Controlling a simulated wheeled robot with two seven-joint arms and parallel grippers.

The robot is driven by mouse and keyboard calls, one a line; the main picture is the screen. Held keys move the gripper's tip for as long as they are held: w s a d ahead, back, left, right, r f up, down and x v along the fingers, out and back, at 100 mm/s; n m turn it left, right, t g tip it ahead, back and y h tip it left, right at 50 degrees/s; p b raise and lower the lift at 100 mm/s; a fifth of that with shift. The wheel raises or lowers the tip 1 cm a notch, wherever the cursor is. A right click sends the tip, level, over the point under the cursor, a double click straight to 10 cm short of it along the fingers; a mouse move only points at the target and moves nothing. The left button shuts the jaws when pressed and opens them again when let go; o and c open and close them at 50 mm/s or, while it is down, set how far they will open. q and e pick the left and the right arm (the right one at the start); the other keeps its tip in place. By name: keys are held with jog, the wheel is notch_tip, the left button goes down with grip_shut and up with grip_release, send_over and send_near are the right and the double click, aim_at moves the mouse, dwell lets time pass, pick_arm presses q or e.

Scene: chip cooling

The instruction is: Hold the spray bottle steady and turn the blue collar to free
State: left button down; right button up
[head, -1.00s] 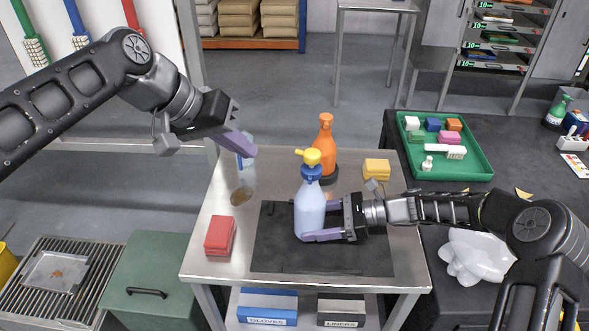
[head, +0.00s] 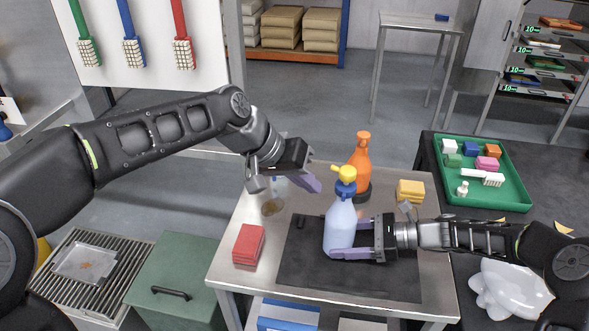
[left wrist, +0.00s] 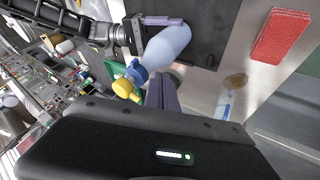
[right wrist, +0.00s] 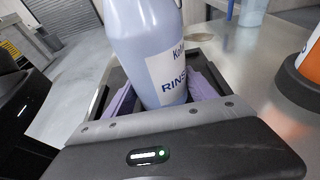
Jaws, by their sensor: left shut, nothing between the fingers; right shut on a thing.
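The spray bottle (head: 340,228) is pale blue with a blue collar (head: 346,188) and a yellow spray head (head: 343,173). It stands upright on a dark mat (head: 300,262). My right gripper (head: 352,240) is shut on its body from the right; the right wrist view shows the bottle (right wrist: 150,50) with a "RINSE" label between the purple fingers. My left gripper (head: 312,182) is shut and empty, just left of the spray head and apart from it. In the left wrist view the collar (left wrist: 137,72) and yellow head (left wrist: 123,88) lie beside the fingers (left wrist: 163,95).
An orange bottle (head: 360,160) stands behind the spray bottle. A red sponge stack (head: 248,245) lies left and a yellow stack (head: 410,191) right. A clear bottle (head: 272,205) stands behind my left gripper. A green tray (head: 515,198) holds several small items.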

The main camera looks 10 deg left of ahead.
aim_at(345, 197)
pick_arm(q)
jog(key=shift+s+d, duration=0.1)
jog(key=shift+d, duration=1.9)
jog(key=shift+s+d+n+t+y, duration=0.15)
jog(key=shift+d+n+t+y, duration=0.1)
jog(key=shift+n, duration=0.25)
jog(key=shift+s+d+n+t+y, duration=0.15)
jog(key=shift+n+t+y, duration=0.1)
jog(key=shift+n, duration=0.25)
jog(key=shift+s+d+n, duration=0.1)
jog(key=shift+s+n, duration=0.05)
jog(key=shift+n, duration=0.35)
jog(key=n+y, duration=0.1)
jog(key=d+n+t+y, duration=0.1)
jog(key=n, duration=0.1)
jog(key=shift+s+d+t, duration=0.25)
jog(key=shift+t, duration=0.05)
jog(key=n+y, duration=0.1)
jog(key=n, duration=0.1)
jog(key=d+n+y, duration=0.1)
jog(key=n, duration=0.1)
jog(key=d+n+y, duration=0.1)
jog(key=n+y, duration=0.1)
jog(key=shift+w+d+n+t, duration=0.2)
jog(key=shift+d+n+t, duration=0.1)
jog(key=shift+n, duration=0.1)
jog(key=shift+w+d, duration=0.1)
jog(key=shift+d, duration=0.15)
jog(key=shift+a, duration=0.1)
